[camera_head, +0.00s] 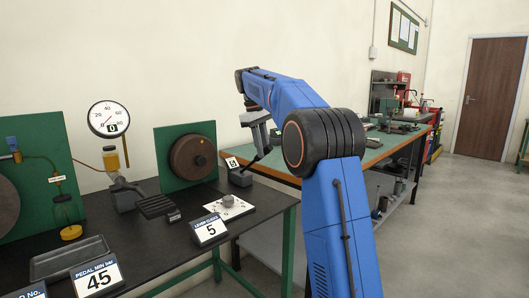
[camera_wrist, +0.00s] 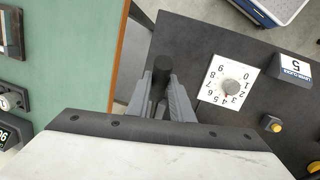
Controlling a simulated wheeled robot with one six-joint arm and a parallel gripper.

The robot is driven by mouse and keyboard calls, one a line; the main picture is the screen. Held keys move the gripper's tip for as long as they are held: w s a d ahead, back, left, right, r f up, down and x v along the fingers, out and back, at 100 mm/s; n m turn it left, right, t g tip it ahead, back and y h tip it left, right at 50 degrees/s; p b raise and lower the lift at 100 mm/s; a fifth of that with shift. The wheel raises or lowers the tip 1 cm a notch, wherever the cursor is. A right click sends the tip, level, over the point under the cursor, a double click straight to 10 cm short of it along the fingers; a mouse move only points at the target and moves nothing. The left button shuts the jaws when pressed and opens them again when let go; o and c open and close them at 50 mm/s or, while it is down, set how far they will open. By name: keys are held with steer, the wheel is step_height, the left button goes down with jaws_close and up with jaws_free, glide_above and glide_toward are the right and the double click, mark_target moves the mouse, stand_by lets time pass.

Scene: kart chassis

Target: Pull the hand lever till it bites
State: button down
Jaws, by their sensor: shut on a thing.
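The hand lever's dark grip (camera_wrist: 162,72) stands between the two grey fingers of my gripper (camera_wrist: 160,92) in the wrist view. The fingers are shut on it. In the head view my gripper (camera_head: 262,150) is at the far right end of the black bench, above a small dark block (camera_head: 240,177) that looks like the lever's base. I cannot tell whether the disc is gripped.
A sign for lever clicks reads 5 (camera_head: 210,230), beside a white dial plate (camera_head: 236,209) with a knob. A black pedal (camera_head: 156,205), a round gauge (camera_head: 109,119) and a pedal sign reading 45 (camera_head: 98,278) are further left. A green-topped bench (camera_head: 275,165) adjoins; floor at right is open.

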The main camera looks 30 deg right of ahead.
steer(key=shift+w, duration=0.1)
stand_by(0.3)
steer(key=c, duration=1.6)
jaws_free()
steer(key=shift+o, duration=0.2)
